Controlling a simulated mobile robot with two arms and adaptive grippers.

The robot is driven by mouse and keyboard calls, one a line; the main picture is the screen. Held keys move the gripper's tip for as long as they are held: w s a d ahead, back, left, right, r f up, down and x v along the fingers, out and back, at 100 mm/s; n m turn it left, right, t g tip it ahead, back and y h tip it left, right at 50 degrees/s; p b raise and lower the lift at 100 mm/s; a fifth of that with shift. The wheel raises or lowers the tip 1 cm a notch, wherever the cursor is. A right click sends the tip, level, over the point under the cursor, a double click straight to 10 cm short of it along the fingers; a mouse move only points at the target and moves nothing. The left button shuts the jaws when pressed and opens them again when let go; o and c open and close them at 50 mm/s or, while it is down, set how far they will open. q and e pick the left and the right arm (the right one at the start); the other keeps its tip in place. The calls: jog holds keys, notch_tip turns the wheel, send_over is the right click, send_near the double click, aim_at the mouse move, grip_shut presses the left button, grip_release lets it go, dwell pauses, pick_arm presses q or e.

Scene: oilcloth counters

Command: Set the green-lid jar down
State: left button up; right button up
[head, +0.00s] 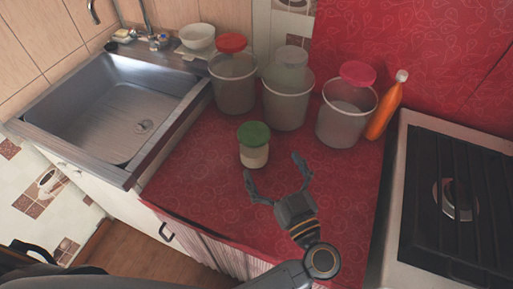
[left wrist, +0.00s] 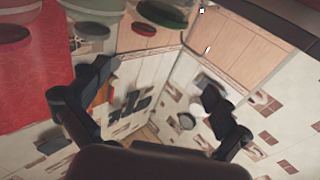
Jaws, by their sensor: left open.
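The green-lid jar (head: 254,155) stands upright on the red oilcloth counter (head: 205,185), in front of the large tubs. It has a green lid and a pale lower part. My left gripper (head: 274,170) is open and empty, just in front of the jar and to its right in the head view, with its fingers spread towards it. In the left wrist view the open left gripper (left wrist: 160,88) has nothing between its fingers. A green rim, apparently the jar's lid (left wrist: 160,12), is cut by the top edge there. My right gripper is not in view.
Behind the jar stand a red-lid tub (head: 233,88), a pale-lid tub (head: 286,103) and a pinkish-red-lid tub (head: 345,115). An orange bottle (head: 384,112) leans beside them. The sink (head: 115,105) is left, the stove (head: 460,200) right. Counter left of the jar is clear.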

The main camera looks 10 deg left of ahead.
pick_arm(q)
jog(key=f, duration=0.2)
jog(key=h, duration=0.1)
send_near(254, 132)
jog(key=r+x, duration=0.1)
jog(key=x, duration=0.4)
jog(key=shift+m+g, duration=0.4)
jog(key=x, duration=0.2)
jog(key=f+p+x, duration=0.1)
jog(key=x, duration=0.2)
jog(key=shift+w, duration=0.15)
jog(key=c, duration=1.8)
jog(key=shift+o, duration=0.2)
jog(key=shift+r, duration=0.1)
